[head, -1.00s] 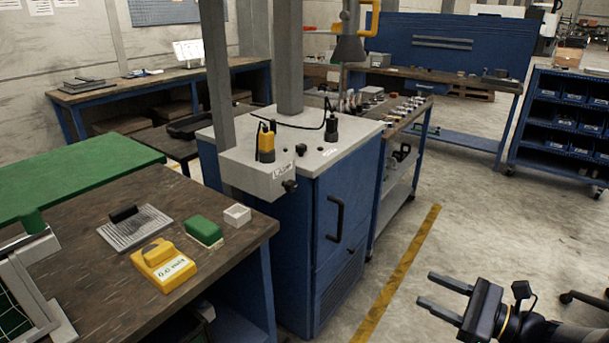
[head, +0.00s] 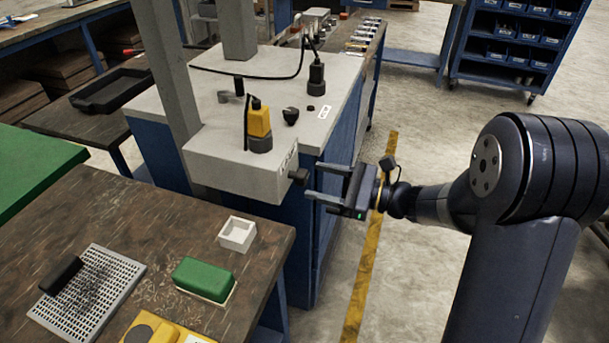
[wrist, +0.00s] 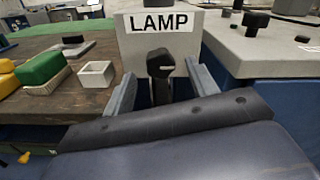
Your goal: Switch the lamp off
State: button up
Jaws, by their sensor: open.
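The lamp switch is a black knob (head: 299,176) on the front of a grey box (head: 235,170) fixed by a grey post. In the wrist view the box carries a white LAMP label (wrist: 159,22). The knob (wrist: 161,64) sits just below the label, with a short, roughly horizontal white mark on its face. My gripper (head: 315,181) is open and faces the knob. In the wrist view its two fingers stand on either side of the knob, with gaps showing. Whether the fingertips reach past the knob is unclear.
A grey-topped blue cabinet (head: 340,105) adjoins the box, with a yellow-and-black device (head: 259,122) on the box top. The wooden bench (head: 140,215) at left holds a green block (head: 204,278) and a small white tray (head: 237,233). Open floor lies right.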

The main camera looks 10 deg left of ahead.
aim_at(307, 178)
jog(key=shift+w+a, duration=0.15)
jog(key=shift+a, duration=1.95)
jog(key=c, duration=1)
jog(key=shift+o, duration=0.2)
